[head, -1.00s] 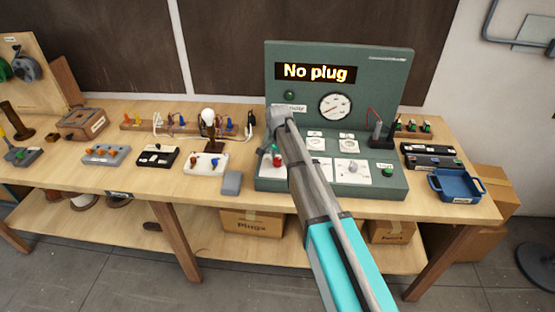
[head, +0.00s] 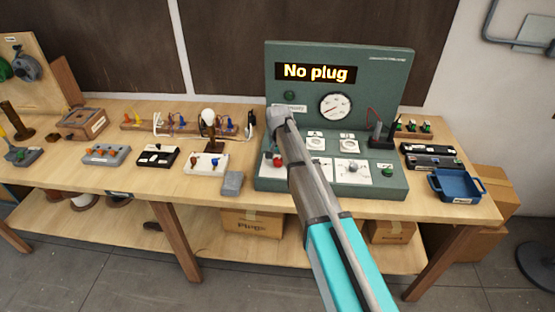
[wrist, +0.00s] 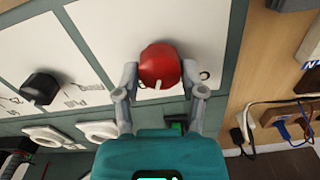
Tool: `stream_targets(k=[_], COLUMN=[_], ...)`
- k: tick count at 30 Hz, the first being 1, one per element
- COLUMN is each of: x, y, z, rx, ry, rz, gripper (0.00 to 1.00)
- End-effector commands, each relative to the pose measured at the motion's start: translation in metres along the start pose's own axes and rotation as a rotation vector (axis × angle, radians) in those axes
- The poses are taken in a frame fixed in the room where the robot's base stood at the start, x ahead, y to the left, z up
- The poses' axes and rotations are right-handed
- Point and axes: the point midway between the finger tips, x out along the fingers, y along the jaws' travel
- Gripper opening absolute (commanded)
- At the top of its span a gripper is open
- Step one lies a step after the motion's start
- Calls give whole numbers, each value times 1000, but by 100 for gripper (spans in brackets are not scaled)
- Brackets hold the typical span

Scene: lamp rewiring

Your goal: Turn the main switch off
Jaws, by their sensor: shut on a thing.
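The main switch looks to be the red rotary knob (wrist: 160,64) on a white plate of the green test console (head: 390,183). In the wrist view, a white mark on the knob points toward my gripper's palm. My gripper (wrist: 163,76) has a finger on each side of the knob and is shut on it. In the head view, a bit of the red knob (head: 278,162) shows beside my arm, which hides most of the gripper. The console display (head: 316,73) reads "No plug".
A black knob (wrist: 40,88) and round white sockets (wrist: 100,130) are close to my gripper on the console. A grey block (head: 232,183) lies left of the console. A blue tray (head: 455,198) is at the bench's right end. A lamp (head: 209,130) stands to the left.

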Motion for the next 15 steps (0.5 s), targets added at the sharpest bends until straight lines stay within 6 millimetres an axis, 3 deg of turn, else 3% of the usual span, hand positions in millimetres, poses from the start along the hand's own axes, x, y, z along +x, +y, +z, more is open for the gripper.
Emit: stream_targets(k=[15], x=[0], y=[-1], z=[0], rx=[-490], ry=[0], rz=[-1], gripper=[5])
